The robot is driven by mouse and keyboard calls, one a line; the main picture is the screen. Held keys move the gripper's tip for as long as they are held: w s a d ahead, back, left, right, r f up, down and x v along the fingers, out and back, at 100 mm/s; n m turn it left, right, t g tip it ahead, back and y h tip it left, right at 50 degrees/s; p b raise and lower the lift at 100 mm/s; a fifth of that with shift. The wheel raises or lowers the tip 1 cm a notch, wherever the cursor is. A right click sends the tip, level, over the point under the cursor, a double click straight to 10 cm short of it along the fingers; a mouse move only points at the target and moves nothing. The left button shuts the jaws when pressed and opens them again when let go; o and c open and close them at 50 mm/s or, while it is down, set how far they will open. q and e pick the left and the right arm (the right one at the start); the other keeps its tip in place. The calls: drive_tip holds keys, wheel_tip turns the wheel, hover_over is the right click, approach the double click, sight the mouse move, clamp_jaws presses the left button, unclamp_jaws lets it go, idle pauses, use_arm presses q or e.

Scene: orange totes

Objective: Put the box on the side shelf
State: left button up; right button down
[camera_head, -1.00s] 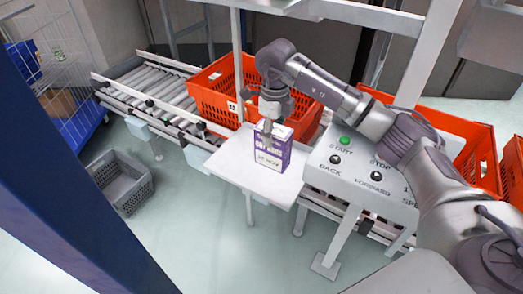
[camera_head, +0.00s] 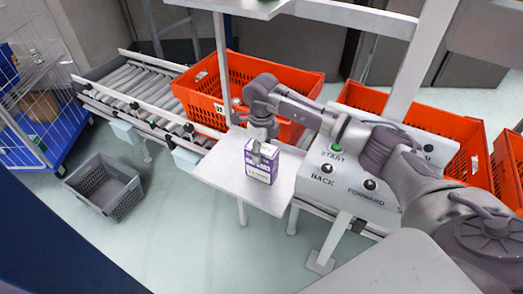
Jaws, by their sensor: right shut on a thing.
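A purple and white box (camera_head: 260,166) stands upright on the side shelf (camera_head: 229,178), a small white panel beside the conveyor. My right gripper (camera_head: 262,152) is over the top of the box and shut on it, with its fingers on the box's upper part. The box's base appears to be at the shelf surface; I cannot tell whether it fully touches. My left gripper is not in view.
Orange totes (camera_head: 199,98) stand on the roller conveyor (camera_head: 140,84) behind the shelf, with more totes at the right. A control panel (camera_head: 345,178) with buttons adjoins the shelf. A grey crate (camera_head: 104,187) sits on the floor at the left.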

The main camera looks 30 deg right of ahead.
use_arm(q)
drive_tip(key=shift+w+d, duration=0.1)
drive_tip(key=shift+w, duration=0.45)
use_arm(e)
drive_tip(key=shift+f, duration=0.4)
drive_tip(key=c, duration=0.9)
unclamp_jaws()
drive_tip(key=o, duration=0.4)
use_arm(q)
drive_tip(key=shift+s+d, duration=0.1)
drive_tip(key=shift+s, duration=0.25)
use_arm(e)
drive_tip(key=shift+r, duration=0.6)
use_arm(q)
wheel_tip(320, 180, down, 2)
drive_tip(key=shift+b, duration=1.1)
use_arm(e)
wheel_tip(320, 180, up, 11)
drive_tip(key=shift+r, duration=0.1)
